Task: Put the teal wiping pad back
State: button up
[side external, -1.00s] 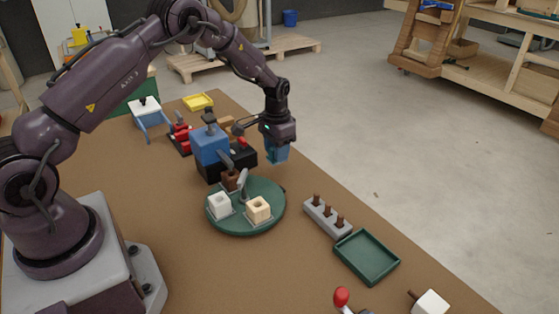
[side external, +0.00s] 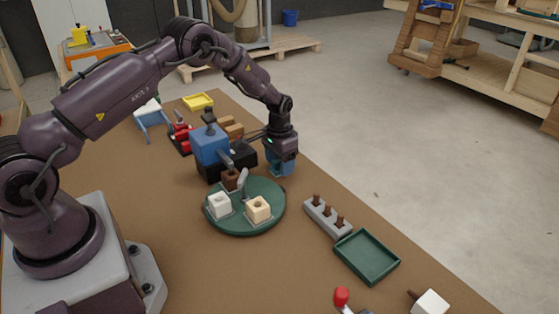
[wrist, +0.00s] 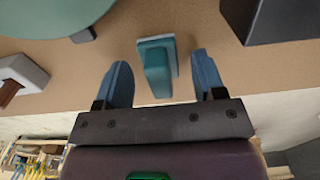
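The teal wiping pad (wrist: 156,67) shows in the wrist view as a teal block with a handle-like raised part, on the brown table. It lies between the two blue fingers of my gripper (wrist: 161,60), with a gap on each side. My gripper is open and not touching it, as far as I can see. In the side view my gripper (side external: 281,168) is low over the table's right edge, beyond the green turntable. There I cannot clearly separate the pad from the blue fingers.
The green turntable (side external: 245,226) holds a white block (side external: 219,206) and a cream block (side external: 258,209). A blue-and-black fixture (side external: 210,147) stands close left of my gripper. A grey peg rack (side external: 327,219) and an empty green tray (side external: 366,257) lie nearer the camera.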

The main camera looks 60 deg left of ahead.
jog(key=shift+r, duration=0.1)
jog(key=s+d+r+t, duration=0.1)
jog(key=s+d+r, duration=0.1)
jog(key=r, duration=1)
jog(key=s+d+r, duration=0.2)
jog(key=r, duration=1)
jog(key=s+d+r+t, duration=0.2)
jog(key=s+d+r, duration=0.25)
jog(key=s, duration=0.35)
jog(key=s+d+r+t, duration=0.1)
jog(key=s+d+r, duration=0.2)
jog(key=s+r, duration=0.35)
jog(key=s+d+f+t, duration=0.1)
jog(key=s+d, duration=0.1)
jog(key=s, duration=0.9)
jog(key=shift+s+f+t, duration=0.2)
jog(key=shift+t, duration=0.1)
jog(key=shift+c, duration=0.4)
